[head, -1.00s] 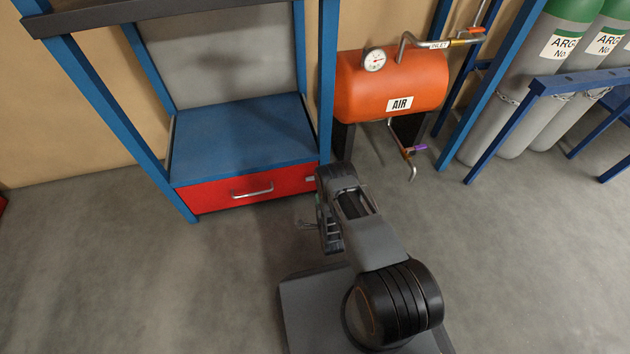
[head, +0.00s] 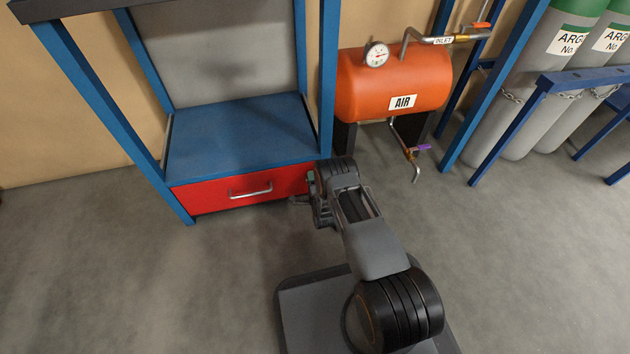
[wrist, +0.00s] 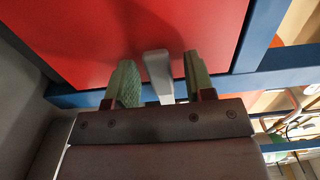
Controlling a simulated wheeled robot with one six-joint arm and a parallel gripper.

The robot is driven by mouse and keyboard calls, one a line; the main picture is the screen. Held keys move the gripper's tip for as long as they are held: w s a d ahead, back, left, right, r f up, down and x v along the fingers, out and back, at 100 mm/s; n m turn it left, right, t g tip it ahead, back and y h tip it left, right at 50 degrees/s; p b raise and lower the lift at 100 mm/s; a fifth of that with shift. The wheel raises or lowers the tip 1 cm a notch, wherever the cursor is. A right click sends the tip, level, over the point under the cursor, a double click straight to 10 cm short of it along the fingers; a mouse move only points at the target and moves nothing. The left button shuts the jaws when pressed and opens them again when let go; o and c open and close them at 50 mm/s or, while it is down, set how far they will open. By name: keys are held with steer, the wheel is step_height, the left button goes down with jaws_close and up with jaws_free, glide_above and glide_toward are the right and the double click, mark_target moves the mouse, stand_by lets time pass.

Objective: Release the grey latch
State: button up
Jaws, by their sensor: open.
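The grey latch (wrist: 158,76) is a light grey bar on the red drawer front (wrist: 85,35), seen in the wrist view. My gripper (wrist: 156,82) is open, with one green-padded finger on each side of the latch and a gap visible on both sides. I cannot tell how far the fingers reach along the latch in depth. In the head view, my gripper (head: 303,189) is at the right end of the red drawer (head: 215,194) and hides the latch there. The drawer, with its silver handle (head: 250,190), looks shut.
A blue frame post (head: 328,80) rises just right of the drawer, and a blue upright also shows in the wrist view (wrist: 262,35). An orange air tank (head: 390,85) with a purple-handled tap (head: 418,148) stands to the right. Floor (head: 120,270) left of my base is clear.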

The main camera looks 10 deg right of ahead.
jaws_close()
stand_by(0.3)
